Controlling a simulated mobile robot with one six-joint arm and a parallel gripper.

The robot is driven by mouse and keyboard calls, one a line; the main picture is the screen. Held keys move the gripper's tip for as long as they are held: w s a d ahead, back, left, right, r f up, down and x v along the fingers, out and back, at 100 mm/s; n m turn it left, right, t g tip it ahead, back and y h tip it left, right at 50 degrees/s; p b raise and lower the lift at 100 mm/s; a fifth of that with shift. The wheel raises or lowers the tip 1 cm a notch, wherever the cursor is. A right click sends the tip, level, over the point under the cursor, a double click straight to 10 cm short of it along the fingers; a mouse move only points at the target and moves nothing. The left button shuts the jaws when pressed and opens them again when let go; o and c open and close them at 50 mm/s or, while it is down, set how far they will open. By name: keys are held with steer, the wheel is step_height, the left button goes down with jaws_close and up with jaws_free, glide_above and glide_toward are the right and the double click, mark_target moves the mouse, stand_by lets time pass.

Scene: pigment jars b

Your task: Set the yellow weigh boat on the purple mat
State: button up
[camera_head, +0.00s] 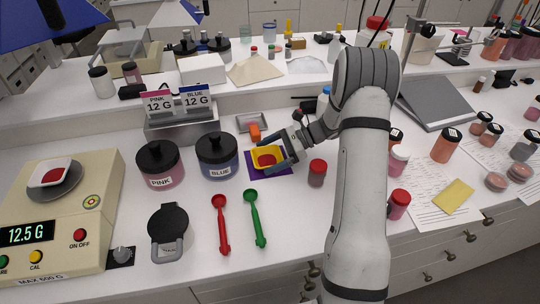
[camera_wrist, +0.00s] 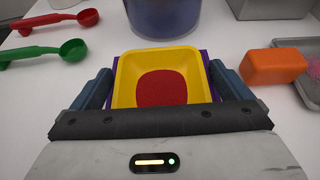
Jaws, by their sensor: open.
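The yellow weigh boat (camera_head: 268,151) holds red powder and sits on the purple mat (camera_head: 285,173). In the wrist view the yellow weigh boat (camera_wrist: 203,92) is upright, with thin strips of the purple mat (camera_wrist: 205,58) showing past its far corners. My gripper (camera_head: 278,150) is around the boat, with one finger on each side. In the wrist view my gripper (camera_wrist: 162,92) has its fingers spread, with small gaps between them and the boat's sides. Most of the mat is hidden under the boat and gripper.
The blue jar (camera_head: 217,160) stands just left of the mat, with the pink jar (camera_head: 162,172) beyond it. An orange block (camera_head: 254,133) lies behind the boat by a grey tray. Red and green scoops (camera_head: 256,222) lie in front.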

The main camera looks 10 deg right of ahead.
steer(key=b+v, duration=0.1)
steer(key=v, duration=1)
steer(key=shift+d, duration=0.25)
steer(key=shift+s+a+r, duration=0.1)
steer(key=shift+s+r, duration=0.05)
steer(key=shift+r, duration=0.15)
steer(key=s+a+r+n+t+h, duration=0.1)
steer(key=s+a+r+n+h, duration=0.1)
steer(key=s+n, duration=0.4)
steer(key=s+a+r+n+t+h, duration=0.1)
steer(key=s+a+r+n+h, duration=0.2)
steer(key=s, duration=0.9)
steer(key=s+a+r+n+h, duration=0.2)
steer(key=s+a+n+h, duration=0.3)
steer(key=s+n+h, duration=0.3)
steer(key=shift+s+r+n+t, duration=0.3)
steer(key=shift+s+n+t, duration=0.1)
steer(key=shift+n, duration=0.1)
